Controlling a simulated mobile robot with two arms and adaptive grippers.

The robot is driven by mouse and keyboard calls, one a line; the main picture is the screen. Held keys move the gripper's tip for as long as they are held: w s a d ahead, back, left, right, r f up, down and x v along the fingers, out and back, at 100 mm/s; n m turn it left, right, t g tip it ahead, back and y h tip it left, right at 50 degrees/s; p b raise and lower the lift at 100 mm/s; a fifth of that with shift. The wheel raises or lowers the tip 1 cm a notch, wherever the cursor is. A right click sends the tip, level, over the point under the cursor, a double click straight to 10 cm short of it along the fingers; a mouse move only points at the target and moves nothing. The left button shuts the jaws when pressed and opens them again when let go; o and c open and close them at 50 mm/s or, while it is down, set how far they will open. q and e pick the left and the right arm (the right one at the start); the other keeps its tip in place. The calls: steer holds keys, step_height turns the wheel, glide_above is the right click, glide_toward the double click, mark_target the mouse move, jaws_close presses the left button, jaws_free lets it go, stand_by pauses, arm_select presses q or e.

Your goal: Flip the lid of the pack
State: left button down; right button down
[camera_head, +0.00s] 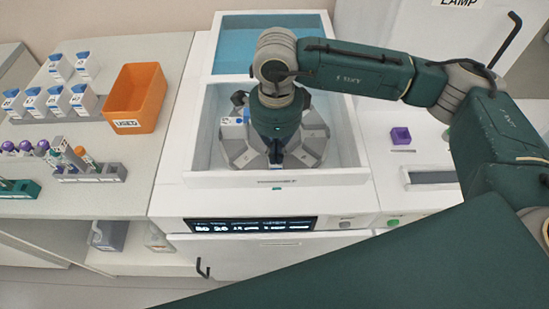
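My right arm comes in from the right. Its gripper (275,152) points down into the open white machine (330,178), over a ring of grey wedge-shaped holders (312,140). The wrist hides the fingertips, so I cannot tell whether they are open or shut. A small white and blue pack (233,123) shows in the ring, just left of the gripper. The wrist partly covers it, and the state of its lid is unclear. Several similar white packs with blue tops (58,102) stand on the left bench. My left gripper is not in view.
The machine's blue-tinted cover (232,50) is behind the well, whose white walls surround the gripper. An orange bin (137,97) and racks of tubes (90,172) stand on the left bench. A purple block (401,136) sits right of the well.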

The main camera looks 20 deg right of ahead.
steer(key=shift+f, duration=0.3)
steer(key=shift+r, duration=0.2)
steer(key=shift+r+p, duration=1.1)
steer(key=shift+r, duration=1.6)
steer(key=shift+w, duration=0.1)
steer(key=shift+w+d+f+b, duration=0.1)
steer(key=shift+w+b, duration=0.25)
steer(key=shift+w, duration=0.05)
steer(key=shift+w+d+b, duration=0.25)
steer(key=shift+w+b, duration=0.15)
steer(key=shift+w, duration=0.5)
steer(key=shift+w+d+b, duration=0.25)
steer(key=shift+w+b, duration=0.15)
steer(key=shift+w, duration=0.45)
steer(key=shift+w+d+b, duration=0.2)
steer(key=shift+w+b, duration=0.05)
steer(key=shift+w, duration=0.5)
steer(key=shift+w+d+b, duration=0.2)
steer(key=shift+w+d, duration=0.05)
steer(key=shift+w, duration=0.45)
steer(key=shift+w+d+b, duration=0.2)
steer(key=shift+w+b, duration=0.05)
steer(key=shift+w, duration=0.5)
